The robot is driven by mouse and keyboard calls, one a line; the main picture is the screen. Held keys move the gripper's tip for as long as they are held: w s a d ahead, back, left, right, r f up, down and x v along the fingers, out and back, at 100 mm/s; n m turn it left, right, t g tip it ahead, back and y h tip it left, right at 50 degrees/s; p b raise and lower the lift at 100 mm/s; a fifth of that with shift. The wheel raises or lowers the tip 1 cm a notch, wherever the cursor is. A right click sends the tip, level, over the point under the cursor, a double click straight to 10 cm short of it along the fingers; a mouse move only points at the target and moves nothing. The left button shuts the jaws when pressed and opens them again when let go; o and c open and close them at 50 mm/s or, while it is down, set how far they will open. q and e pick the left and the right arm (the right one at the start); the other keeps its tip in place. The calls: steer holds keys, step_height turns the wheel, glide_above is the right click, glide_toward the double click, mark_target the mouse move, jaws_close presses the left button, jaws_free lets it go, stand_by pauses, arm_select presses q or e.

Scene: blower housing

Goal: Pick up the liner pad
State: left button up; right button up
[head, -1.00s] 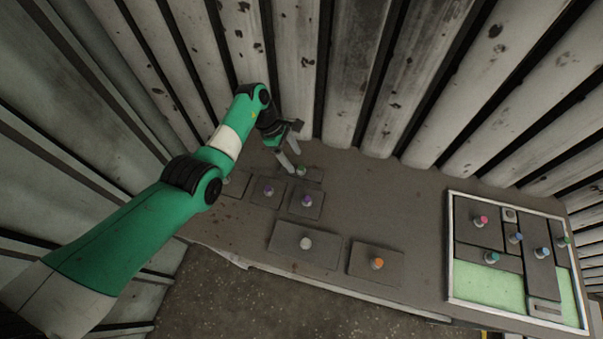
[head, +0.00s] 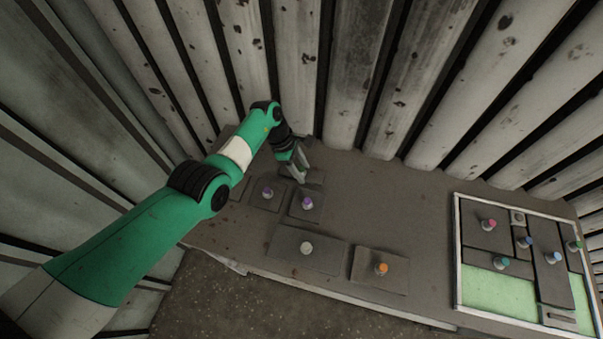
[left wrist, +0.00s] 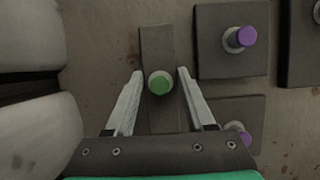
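A narrow dark grey pad with a green-topped knob (left wrist: 160,84) lies flat under my left gripper (left wrist: 160,72). In the left wrist view the two fingers are apart, one on each side of the green knob, with a gap visible on both sides. In the head view my left gripper (head: 300,176) is over this pad (head: 316,177) near the back of the table, and its knob is hidden. Which pad is the liner pad is not marked. My right gripper is out of view.
Pads with purple knobs (head: 307,204) (head: 267,193) lie close by. A white-knobbed pad (head: 290,253) and an orange-knobbed pad (head: 379,279) lie nearer the front edge. A white-framed tray (head: 457,270) with several knobbed pads over a green base is at right. The table between is clear.

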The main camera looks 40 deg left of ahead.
arm_select(q)
jaws_close()
steer(key=shift+r+p, duration=0.4)
steer(key=shift+r, duration=0.2)
steer(key=r+p, duration=0.3)
steer(key=s+r+p, duration=0.1)
steer(key=shift+d+r+p, duration=0.35)
steer(key=shift+p, duration=0.05)
steer(key=s+d+r+p, duration=0.7)
steer(key=s+r+p, duration=0.3)
steer(key=r+p, duration=0.1)
steer(key=shift+s+d+r+p, duration=0.15)
steer(key=shift+s+r+p, duration=0.15)
steer(key=shift+r, duration=0.25)
